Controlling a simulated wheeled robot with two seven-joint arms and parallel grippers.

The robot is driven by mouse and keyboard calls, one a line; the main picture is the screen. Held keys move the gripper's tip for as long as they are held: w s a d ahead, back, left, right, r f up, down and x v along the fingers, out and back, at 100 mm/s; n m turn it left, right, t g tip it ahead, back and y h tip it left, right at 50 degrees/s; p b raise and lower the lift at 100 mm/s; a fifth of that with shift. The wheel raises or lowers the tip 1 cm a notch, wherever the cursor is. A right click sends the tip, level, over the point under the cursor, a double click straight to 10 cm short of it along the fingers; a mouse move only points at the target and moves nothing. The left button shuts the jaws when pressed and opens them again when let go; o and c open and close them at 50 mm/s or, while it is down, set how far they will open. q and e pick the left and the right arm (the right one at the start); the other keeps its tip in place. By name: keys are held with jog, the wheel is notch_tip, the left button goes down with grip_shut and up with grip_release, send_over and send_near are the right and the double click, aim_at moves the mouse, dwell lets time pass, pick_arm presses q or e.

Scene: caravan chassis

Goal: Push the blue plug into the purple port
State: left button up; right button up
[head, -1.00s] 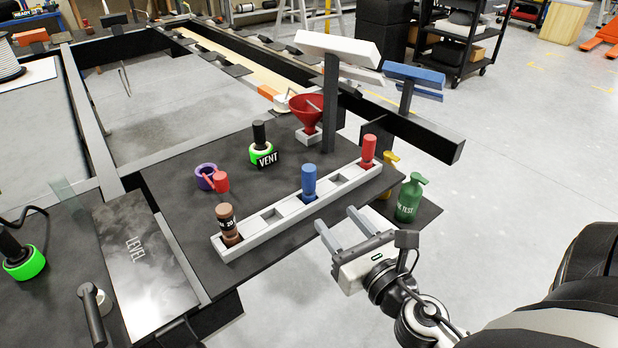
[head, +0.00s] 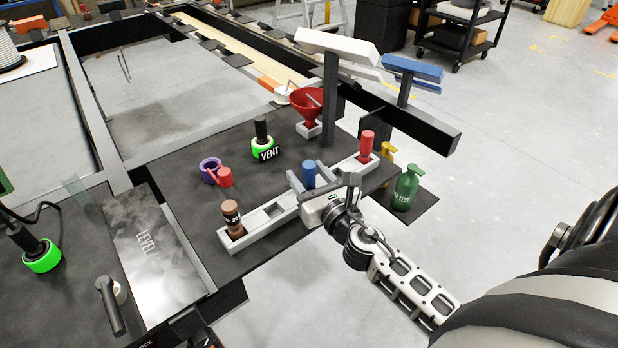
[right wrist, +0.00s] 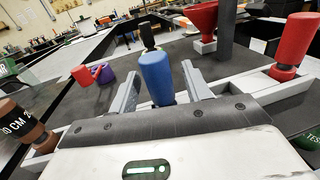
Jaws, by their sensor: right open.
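The blue plug (head: 308,174) stands upright in a slot of the long grey rack (head: 262,217). My right gripper (head: 306,178) is open, with one finger on each side of the blue plug. In the right wrist view the blue plug (right wrist: 157,77) stands between the two spread fingers (right wrist: 160,90), with a gap on each side. The purple port (head: 210,168) is a ring lying on the dark table to the left of the rack, with a red piece (head: 224,177) at its right side. It also shows in the right wrist view (right wrist: 104,73). My left gripper is not in view.
A brown plug (head: 231,215) and a red plug (head: 366,145) stand in the rack's ends. A green VENT fitting (head: 262,146), a red funnel (head: 307,105) and a tall post (head: 329,100) stand behind. Green (head: 405,187) and yellow bottles stand to the right.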

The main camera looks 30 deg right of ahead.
jog(key=c, duration=1)
jog(key=shift+c, duration=0.2)
